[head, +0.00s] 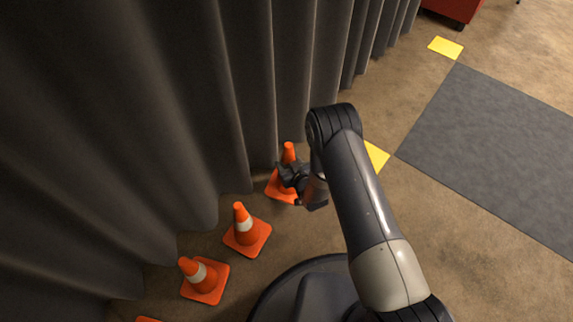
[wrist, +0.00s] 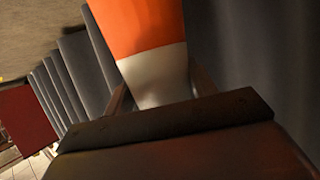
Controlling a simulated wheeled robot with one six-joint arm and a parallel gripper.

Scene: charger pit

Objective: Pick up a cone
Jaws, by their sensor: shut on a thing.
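An orange cone (head: 289,152) with a square base stands by the curtain in the head view, partly hidden by my gripper (head: 290,175). My gripper is shut on this cone around its middle. In the wrist view the cone (wrist: 140,25) fills the upper middle, orange above and a white band below, between the fingers of my gripper (wrist: 155,98). Two more orange cones with white bands stand in a row nearer to me, one cone (head: 241,230) and another cone (head: 202,278). I cannot tell whether the held cone touches the floor.
A dark pleated curtain (head: 190,90) runs along the left, close behind the cones. A sliver of another cone (head: 148,319) shows at the bottom edge. A grey mat (head: 490,150) with yellow markers (head: 446,47) lies on the brown floor at right. A red object (head: 455,9) stands at the top.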

